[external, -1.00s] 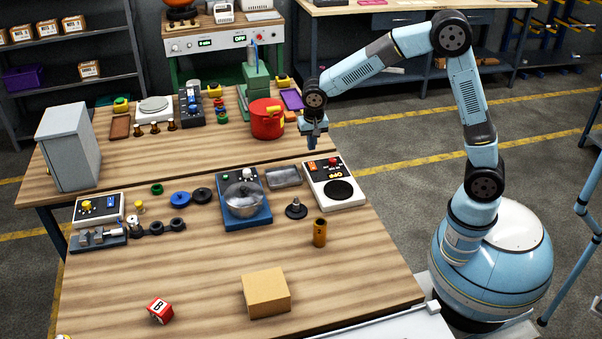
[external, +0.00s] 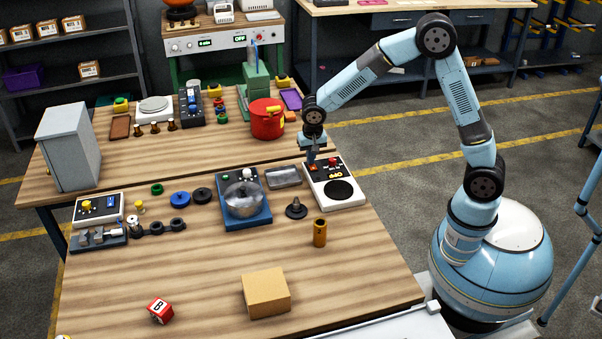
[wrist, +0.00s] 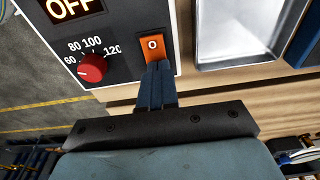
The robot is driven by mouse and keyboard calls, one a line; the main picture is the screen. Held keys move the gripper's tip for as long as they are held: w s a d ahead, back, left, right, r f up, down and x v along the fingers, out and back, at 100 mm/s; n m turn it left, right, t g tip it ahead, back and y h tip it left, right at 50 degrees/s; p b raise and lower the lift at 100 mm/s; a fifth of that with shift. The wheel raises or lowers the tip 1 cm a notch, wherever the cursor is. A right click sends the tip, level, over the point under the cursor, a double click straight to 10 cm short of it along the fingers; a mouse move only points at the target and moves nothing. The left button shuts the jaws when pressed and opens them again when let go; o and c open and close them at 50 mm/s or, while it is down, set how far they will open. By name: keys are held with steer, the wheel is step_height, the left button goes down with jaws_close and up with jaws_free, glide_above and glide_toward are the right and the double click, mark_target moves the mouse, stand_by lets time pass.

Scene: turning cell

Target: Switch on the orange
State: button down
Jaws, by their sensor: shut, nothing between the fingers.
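The orange rocker switch (wrist: 153,46), marked O, is set in the black panel of the white hotplate unit (external: 349,204). The unit's display (wrist: 74,8) reads OFF in orange. My gripper (wrist: 157,66) is shut and empty, its fingertips at the lower edge of the switch in the wrist view. I cannot tell whether they touch it.
A red dial (wrist: 92,68) with numbers sits beside the switch. A red pot (external: 266,122) stands on the rear table.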

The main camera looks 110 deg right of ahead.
mark_target(313, 169)
steer(key=shift+a+f, duration=0.1)
steer(key=shift+f, duration=0.05)
steer(key=shift+a+r, duration=0.25)
steer(key=shift+a, duration=0.45)
steer(key=shift+r, duration=0.1)
step_height(313, 169, up, 14)
steer(key=a, duration=0.1)
steer(key=shift+a+f, duration=0.2)
steer(key=shift+a, duration=0.1)
stand_by(0.4)
stand_by(0.4)
